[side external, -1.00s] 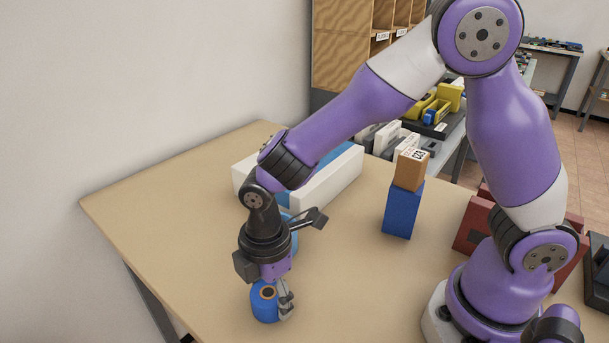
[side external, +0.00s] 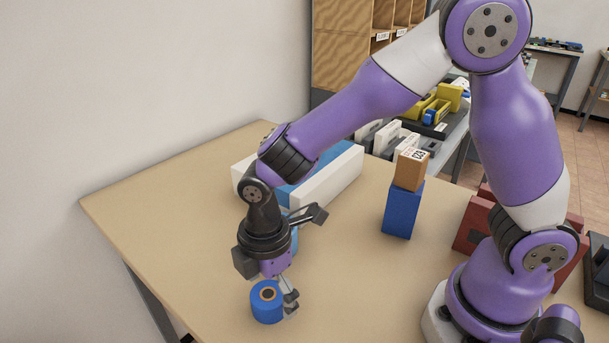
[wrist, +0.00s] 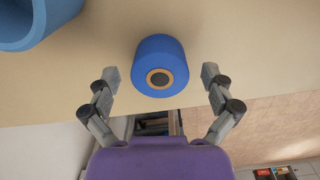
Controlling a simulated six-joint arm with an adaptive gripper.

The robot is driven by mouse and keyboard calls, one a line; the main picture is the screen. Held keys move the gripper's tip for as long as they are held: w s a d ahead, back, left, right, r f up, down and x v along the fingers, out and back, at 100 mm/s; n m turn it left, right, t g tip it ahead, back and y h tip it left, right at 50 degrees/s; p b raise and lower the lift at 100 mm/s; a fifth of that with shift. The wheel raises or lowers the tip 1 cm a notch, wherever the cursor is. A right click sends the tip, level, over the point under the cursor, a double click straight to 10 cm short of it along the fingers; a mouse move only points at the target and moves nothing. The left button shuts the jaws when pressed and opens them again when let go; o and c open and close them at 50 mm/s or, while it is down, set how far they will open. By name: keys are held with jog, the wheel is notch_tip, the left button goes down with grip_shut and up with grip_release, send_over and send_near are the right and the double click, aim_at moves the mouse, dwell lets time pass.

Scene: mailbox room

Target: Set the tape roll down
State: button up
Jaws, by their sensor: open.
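The blue tape roll (side external: 267,304) with its brown core stands on the tan table near the table's front edge. My gripper (side external: 284,295) is just above and beside it, with its fingers spread. In the wrist view the tape roll (wrist: 160,66) sits between and beyond the two open fingertips (wrist: 160,75), with a gap on each side. Nothing is held. In the side view part of my gripper hides the space right behind the roll.
A larger light-blue round object (wrist: 35,20) lies close by, mostly hidden behind my wrist in the side view. A white box (side external: 330,182) lies behind my wrist. A blue block (side external: 403,210) with a brown box (side external: 411,171) on top stands to the right. The table (side external: 160,200) is clear at left.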

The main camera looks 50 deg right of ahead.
aim_at(271, 291)
notch_tip(271, 291, up, 11)
jog(key=s+d+r+m+t, duration=0.2)
jog(key=s+d+m, duration=0.1)
jog(key=d+m, duration=0.4)
jog(key=s+d+r+m+t, duration=0.2)
jog(key=s+d+m+t, duration=0.1)
jog(key=d+m, duration=0.4)
jog(key=shift+s+d+r+m+t, duration=0.15)
jog(key=shift+s+r+m+t, duration=0.15)
jog(key=shift+m, duration=0.8)
